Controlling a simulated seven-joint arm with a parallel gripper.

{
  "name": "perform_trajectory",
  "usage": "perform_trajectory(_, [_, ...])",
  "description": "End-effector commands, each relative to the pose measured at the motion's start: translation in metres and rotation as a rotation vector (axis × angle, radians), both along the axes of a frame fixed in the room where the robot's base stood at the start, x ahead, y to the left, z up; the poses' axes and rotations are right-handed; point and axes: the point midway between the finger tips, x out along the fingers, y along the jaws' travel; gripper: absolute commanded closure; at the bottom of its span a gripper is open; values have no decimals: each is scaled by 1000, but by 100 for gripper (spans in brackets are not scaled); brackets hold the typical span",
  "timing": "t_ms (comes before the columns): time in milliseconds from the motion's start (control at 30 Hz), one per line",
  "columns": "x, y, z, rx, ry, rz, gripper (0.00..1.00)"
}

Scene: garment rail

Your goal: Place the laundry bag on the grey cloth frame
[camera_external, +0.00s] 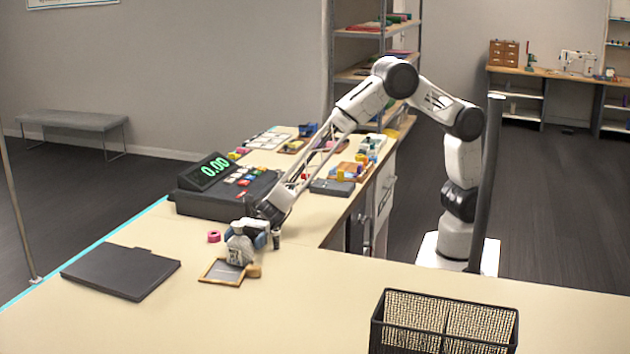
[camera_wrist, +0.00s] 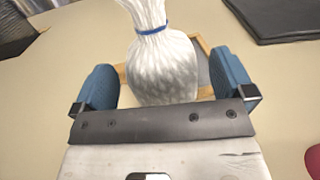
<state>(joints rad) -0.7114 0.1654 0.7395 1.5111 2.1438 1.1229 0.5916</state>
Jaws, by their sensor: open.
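The laundry bag (camera_external: 238,249) is a small white sack, gathered at the neck by a blue tie. It is upright at the back right part of the grey cloth frame (camera_external: 222,272), a wooden-edged panel on the counter. In the wrist view the bag (camera_wrist: 163,72) covers much of the frame (camera_wrist: 203,65); whether its base rests fully inside the border is hidden. My gripper (camera_external: 248,238) is low over the counter, its blue fingers open on either side of the bag. In the wrist view, gaps show between the bag and the fingers of my gripper (camera_wrist: 164,84).
A pink roll (camera_external: 213,237) lies just behind the bag, and a small wooden piece (camera_external: 254,271) is right of the frame. A dark folder (camera_external: 121,271) lies to the left. A cash register (camera_external: 225,190) stands behind. A black mesh basket (camera_external: 444,322) is at front right.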

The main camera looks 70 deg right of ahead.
Motion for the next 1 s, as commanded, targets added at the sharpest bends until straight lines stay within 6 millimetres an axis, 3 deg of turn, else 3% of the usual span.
perform_trajectory(133, [0, -25, 0, 0, 0, -1, 0])
perform_trajectory(300, [0, -21, 32, 1, -2, 0, 0])
perform_trajectory(533, [0, -21, 60, 1, -1, 1, 0])
perform_trajectory(1000, [0, -20, 70, 0, 1, 0, 0])
